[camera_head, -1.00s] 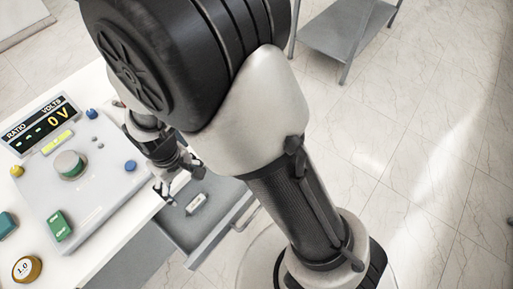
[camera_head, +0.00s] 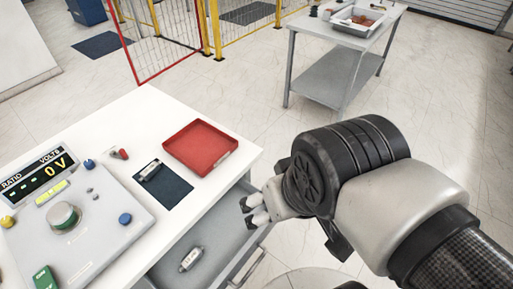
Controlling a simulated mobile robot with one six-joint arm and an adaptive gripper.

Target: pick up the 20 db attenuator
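A small silver, block-like part (camera_head: 190,259) lies in the open grey drawer (camera_head: 215,237). A similar small silver part (camera_head: 151,170) lies on a dark mat (camera_head: 165,188) on the white table. Their labels are too small to read, so I cannot tell which is the 20 dB attenuator. My gripper (camera_head: 248,213) is over the right part of the drawer, up and to the right of the part in it. Its fingertips are apart with nothing visible between them. My arm comes in from the right.
A test instrument (camera_head: 85,222) with a 0 V display stands at the left. A red-and-grey piece (camera_head: 119,153) lies beside it. A grey bench (camera_head: 330,66) stands farther back, with open floor between.

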